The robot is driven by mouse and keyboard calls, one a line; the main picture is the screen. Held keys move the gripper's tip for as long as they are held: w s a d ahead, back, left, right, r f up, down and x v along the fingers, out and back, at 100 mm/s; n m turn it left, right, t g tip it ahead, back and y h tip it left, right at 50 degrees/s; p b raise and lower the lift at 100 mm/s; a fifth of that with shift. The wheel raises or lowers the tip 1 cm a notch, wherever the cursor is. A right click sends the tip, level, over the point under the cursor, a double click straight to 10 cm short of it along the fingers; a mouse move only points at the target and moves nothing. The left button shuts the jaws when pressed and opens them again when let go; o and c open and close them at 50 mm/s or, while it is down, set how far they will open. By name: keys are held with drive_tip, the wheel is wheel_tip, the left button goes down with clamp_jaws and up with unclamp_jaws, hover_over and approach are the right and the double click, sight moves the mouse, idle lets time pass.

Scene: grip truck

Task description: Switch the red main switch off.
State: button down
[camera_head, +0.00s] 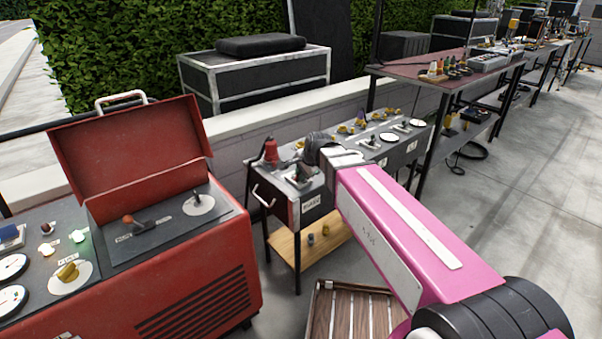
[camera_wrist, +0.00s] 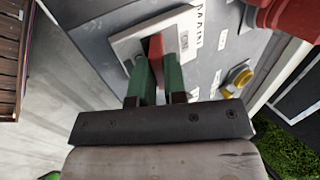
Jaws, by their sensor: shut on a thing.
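The red main switch (camera_wrist: 156,46) shows in the wrist view as a red lever on a pale square plate (camera_wrist: 127,47) with lettering beside it. The plate sits on a grey panel (camera_wrist: 95,20). My gripper (camera_wrist: 160,72) has its two green fingers shut on the lever, one on each side. The lever's lower part is hidden between the fingers. In the head view my gripper (camera_head: 300,176) is over the near left end of a dark control box (camera_head: 313,203) on a stand. My pink arm reaches in from the lower right, and the switch cannot be made out there.
A red mushroom-shaped part (camera_head: 271,151) stands close by on the box, and a yellow knob (camera_wrist: 239,76) is to the right in the wrist view. A red case (camera_head: 190,270) with a raised lid stands at left.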

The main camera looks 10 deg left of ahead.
idle(0.5)
drive_tip(key=c, duration=1.2)
unclamp_jaws()
drive_tip(key=shift+o, duration=0.2)
